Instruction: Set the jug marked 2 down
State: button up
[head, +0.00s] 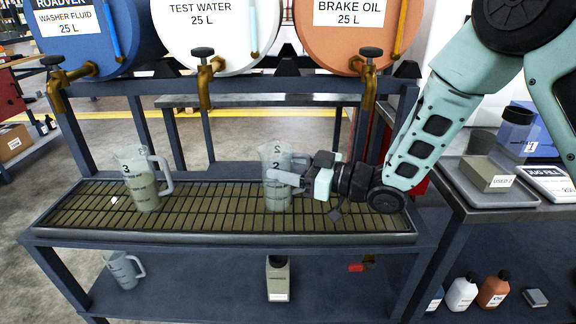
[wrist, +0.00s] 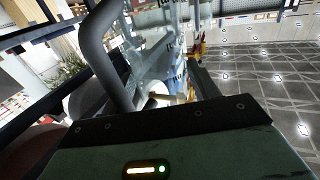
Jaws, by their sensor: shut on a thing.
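The clear jug marked 2 (head: 274,198) is upright at the middle-right of the drip grate (head: 225,207), below and between the test water and brake oil taps. My gripper (head: 288,178) comes in from the right and is shut on this jug. The gripper hides part of the jug's side. The jug's base is at or very near the grate; I cannot tell whether it touches.
A clear jug marked 3 (head: 140,188) stands on the grate at the left. Brass taps (head: 204,85) hang over the grate's back. Another jug (head: 122,271) and a bottle (head: 279,281) are on the lower shelf. A grey tray (head: 472,186) is on the right bench. The grate between the jugs is clear.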

jog(key=o, duration=1)
jog(key=shift+o, duration=0.2)
jog(key=s+d+m+h, duration=0.1)
jog(key=s+d+h, duration=0.1)
jog(key=d+h, duration=0.1)
jog(key=s+d+f+m+h, duration=0.1)
jog(key=s+d+h, duration=0.1)
jog(key=h, duration=0.1)
jog(key=s+d+h, duration=0.2)
jog(key=d+h, duration=0.1)
jog(key=shift+s+d+f+m+b, duration=0.25)
jog(key=shift+d+f+m+b, duration=0.05)
jog(key=shift+f+m, duration=0.1)
jog(key=s+d+m+g+h, duration=0.1)
jog(key=s+d+g+h, duration=0.1)
jog(key=s, duration=1)
jog(key=s+d+m+g+h, duration=0.1)
jog(key=s+g+h, duration=0.3)
jog(key=s, duration=0.8)
jog(key=shift+s+d+r+m+g+h, duration=0.25)
jog(key=shift+d+r+m+g+h, duration=0.2)
jog(key=shift+g, duration=0.25)
